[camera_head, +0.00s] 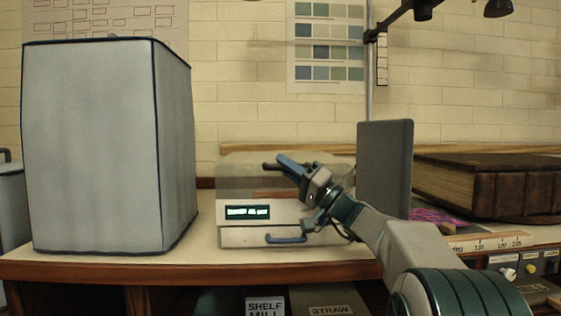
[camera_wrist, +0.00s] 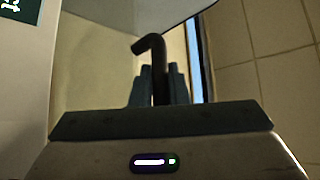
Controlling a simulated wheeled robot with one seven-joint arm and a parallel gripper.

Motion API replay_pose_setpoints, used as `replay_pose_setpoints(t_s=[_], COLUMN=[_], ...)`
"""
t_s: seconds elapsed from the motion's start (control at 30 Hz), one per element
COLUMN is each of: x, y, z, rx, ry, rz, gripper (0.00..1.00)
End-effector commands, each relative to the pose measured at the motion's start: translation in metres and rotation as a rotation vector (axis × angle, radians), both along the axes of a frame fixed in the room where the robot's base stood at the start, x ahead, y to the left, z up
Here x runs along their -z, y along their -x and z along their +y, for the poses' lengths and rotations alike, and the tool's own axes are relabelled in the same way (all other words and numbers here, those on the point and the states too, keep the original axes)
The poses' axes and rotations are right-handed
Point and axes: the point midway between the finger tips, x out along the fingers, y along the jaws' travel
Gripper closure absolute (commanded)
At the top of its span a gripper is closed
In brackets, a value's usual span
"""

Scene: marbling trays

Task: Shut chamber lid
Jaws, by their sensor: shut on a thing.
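My gripper (camera_head: 287,163) reaches in from the right and is shut on this handle. In the wrist view the handle (camera_wrist: 154,47) rises between the two fingers (camera_wrist: 160,85). My arm hides the unit's right side.
A tall grey covered box (camera_head: 95,150) stands close on the left. A grey upright panel (camera_head: 385,165) stands just right of the unit, beside my arm. A thick brown book (camera_head: 490,190) lies farther right. The wall is behind.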

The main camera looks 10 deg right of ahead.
Motion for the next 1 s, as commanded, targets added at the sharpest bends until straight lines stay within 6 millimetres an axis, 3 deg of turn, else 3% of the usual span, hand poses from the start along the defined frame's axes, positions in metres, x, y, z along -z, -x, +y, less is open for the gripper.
replay_pose_setpoints(t_s=[0.37, 0.4, 0.43, 0.83, 1.0], x=[0.011, 0.011, 0.011, 0.009, 0.017], y=[-0.001, -0.001, -0.001, 0.000, 0.012], z=[0.000, 0.000, 0.000, -0.003, -0.017], rx=[-0.005, -0.005, -0.004, 0.001, 0.003], ry=[0.007, 0.007, 0.006, 0.004, 0.004], rz=[0.013, 0.015, 0.015, 0.011, 0.012], gripper=[1.00, 0.80, 0.77, 0.77, 0.77])
